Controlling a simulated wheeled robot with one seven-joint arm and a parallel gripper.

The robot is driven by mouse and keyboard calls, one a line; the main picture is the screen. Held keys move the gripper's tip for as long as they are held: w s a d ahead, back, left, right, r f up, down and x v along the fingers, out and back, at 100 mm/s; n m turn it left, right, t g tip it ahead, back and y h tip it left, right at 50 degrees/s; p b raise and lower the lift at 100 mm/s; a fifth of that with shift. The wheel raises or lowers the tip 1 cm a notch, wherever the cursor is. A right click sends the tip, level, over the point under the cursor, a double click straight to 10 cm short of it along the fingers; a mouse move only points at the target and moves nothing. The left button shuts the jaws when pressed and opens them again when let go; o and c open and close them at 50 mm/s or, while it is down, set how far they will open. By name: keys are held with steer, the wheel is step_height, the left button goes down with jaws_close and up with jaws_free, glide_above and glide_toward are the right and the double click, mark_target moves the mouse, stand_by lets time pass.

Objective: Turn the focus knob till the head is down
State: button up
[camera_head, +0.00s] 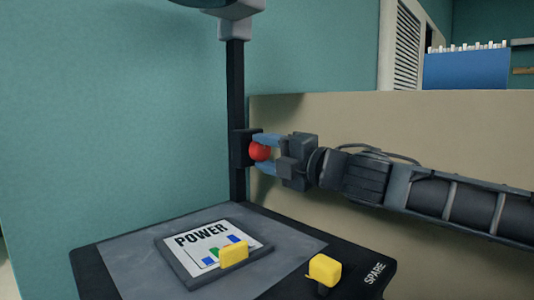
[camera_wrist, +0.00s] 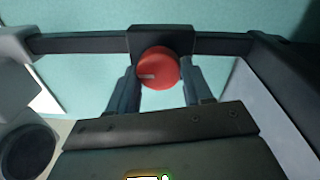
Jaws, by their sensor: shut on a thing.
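The red focus knob (camera_head: 260,151) sits on a dark block on the black upright post (camera_head: 236,90). In the wrist view the knob (camera_wrist: 158,67) is round with a pale mark at its lower left. My gripper (camera_head: 268,154) comes in from the right, and its two blue-grey fingers are shut on the knob, one on each side. The fingers also show in the wrist view (camera_wrist: 160,85). The grey head (camera_head: 232,14) is at the top of the post, well above the base, and its upper part is cut off by the picture edge.
The black base (camera_head: 95,262) carries a framed POWER card (camera_head: 205,238) with a yellow block (camera_head: 234,254) at its front. Another yellow block (camera_head: 324,270) stands near the SPARE label. A beige panel (camera_head: 420,130) stands behind my arm.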

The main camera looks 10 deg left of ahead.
steer(key=o, duration=1)
steer(key=shift+b+v, duration=0.4)
steer(key=shift+v, duration=3.5)
steer(key=shift+f, duration=0.1)
